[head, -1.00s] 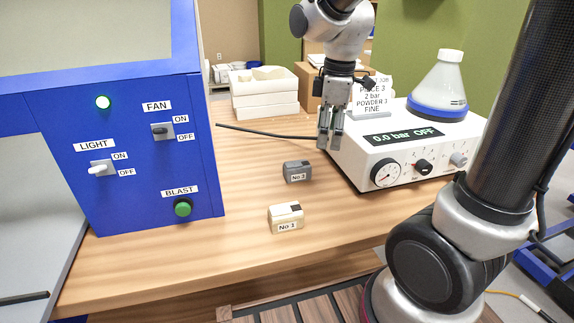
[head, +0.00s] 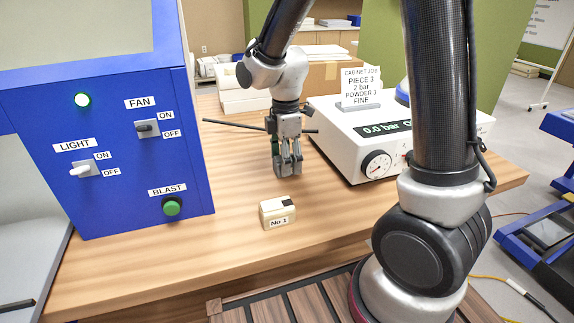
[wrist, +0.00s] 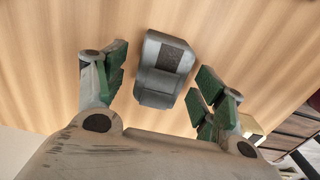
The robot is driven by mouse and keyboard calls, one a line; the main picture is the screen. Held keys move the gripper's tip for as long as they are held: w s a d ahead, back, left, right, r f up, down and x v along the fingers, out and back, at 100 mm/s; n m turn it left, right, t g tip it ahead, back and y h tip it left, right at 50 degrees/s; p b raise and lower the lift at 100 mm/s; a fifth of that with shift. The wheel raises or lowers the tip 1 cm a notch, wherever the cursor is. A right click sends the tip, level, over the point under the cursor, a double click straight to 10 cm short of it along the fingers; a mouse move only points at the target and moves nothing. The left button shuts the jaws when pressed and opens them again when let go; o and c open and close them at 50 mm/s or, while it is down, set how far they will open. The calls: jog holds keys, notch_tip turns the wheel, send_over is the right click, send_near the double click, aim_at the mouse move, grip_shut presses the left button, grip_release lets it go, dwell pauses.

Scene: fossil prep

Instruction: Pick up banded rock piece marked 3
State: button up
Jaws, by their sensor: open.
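My gripper (head: 287,167) points down over the wood bench, its fingers apart. In the wrist view, a grey block-like piece (wrist: 155,88) with a dark rough patch lies between and beyond the open green-padded fingers (wrist: 160,85), apart from both. No label or number shows on it in that view, and I see no clear bands. In the head view my gripper hides this piece. A cream piece (head: 277,213) with a dark corner patch and a label that looks like No 1 sits nearer the bench front. No piece clearly marked 3 shows now.
A blue cabinet (head: 130,190) with switches stands at left. A white control box (head: 345,150) with a gauge stands right of my gripper, bearing a sign (head: 360,88) reading PIECE 3. A dark hose (head: 235,124) runs behind my gripper. Bench around the cream piece is clear.

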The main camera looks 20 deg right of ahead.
jog(key=shift+f, duration=0.55)
jog(key=c, duration=1.3)
jog(key=shift+r, duration=0.15)
